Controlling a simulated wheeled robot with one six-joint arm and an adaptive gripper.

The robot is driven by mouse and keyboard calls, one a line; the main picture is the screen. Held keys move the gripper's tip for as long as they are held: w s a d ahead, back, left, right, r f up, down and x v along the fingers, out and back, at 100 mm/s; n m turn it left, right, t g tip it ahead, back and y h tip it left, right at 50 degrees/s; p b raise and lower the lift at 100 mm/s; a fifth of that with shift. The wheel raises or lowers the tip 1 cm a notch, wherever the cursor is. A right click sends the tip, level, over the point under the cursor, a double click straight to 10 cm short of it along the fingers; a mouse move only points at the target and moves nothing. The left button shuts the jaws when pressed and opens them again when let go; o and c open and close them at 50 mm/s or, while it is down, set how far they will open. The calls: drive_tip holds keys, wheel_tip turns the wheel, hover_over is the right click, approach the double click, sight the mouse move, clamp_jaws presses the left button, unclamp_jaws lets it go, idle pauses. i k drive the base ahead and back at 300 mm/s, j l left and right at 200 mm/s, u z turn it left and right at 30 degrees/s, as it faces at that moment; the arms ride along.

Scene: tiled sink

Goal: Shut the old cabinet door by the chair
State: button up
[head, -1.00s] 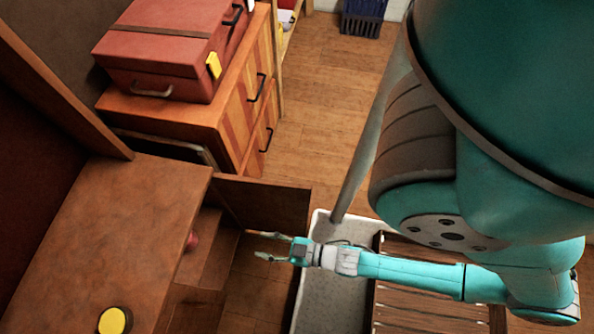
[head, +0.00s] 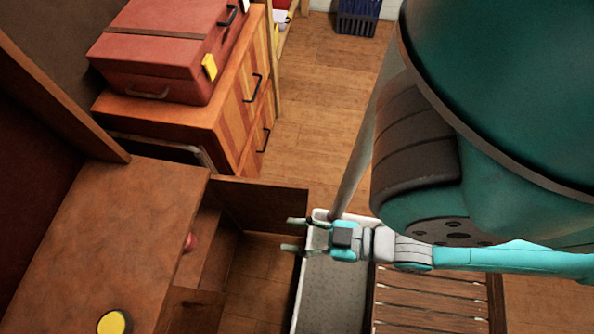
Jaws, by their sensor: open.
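The old cabinet (head: 135,235) is brown wood and stands at the left. Its door (head: 262,208) is open and sticks out to the right from the cabinet's far front corner. A second, lower door or panel (head: 195,311) shows at the near front, partly cut off by the frame. My gripper (head: 288,235) is open and empty, its two fingers pointing left. No chair can be clearly made out.
A red suitcase (head: 165,57) lies on a striped drawer cabinet (head: 225,125) behind. A light tray (head: 325,295) and a slatted wooden piece (head: 430,305) are below my arm. A yellow round object (head: 112,322) is on the cabinet top. Floor is clear at upper middle.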

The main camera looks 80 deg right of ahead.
sight(257, 205)
drive_tip(key=k+l, duration=0.1)
drive_tip(key=l, duration=1.65)
drive_tip(key=k+l, duration=0.15)
drive_tip(key=l, duration=0.75)
drive_tip(key=k+l, duration=0.1)
drive_tip(key=l, duration=0.8)
drive_tip(key=l+u, duration=0.4)
drive_tip(key=k+l+u, duration=0.1)
drive_tip(key=u, duration=0.3)
drive_tip(key=k+l+u, duration=0.15)
drive_tip(key=l+u, duration=0.25)
drive_tip(key=u, duration=0.3)
drive_tip(key=i+l+z, duration=0.1)
drive_tip(key=l+z, duration=0.15)
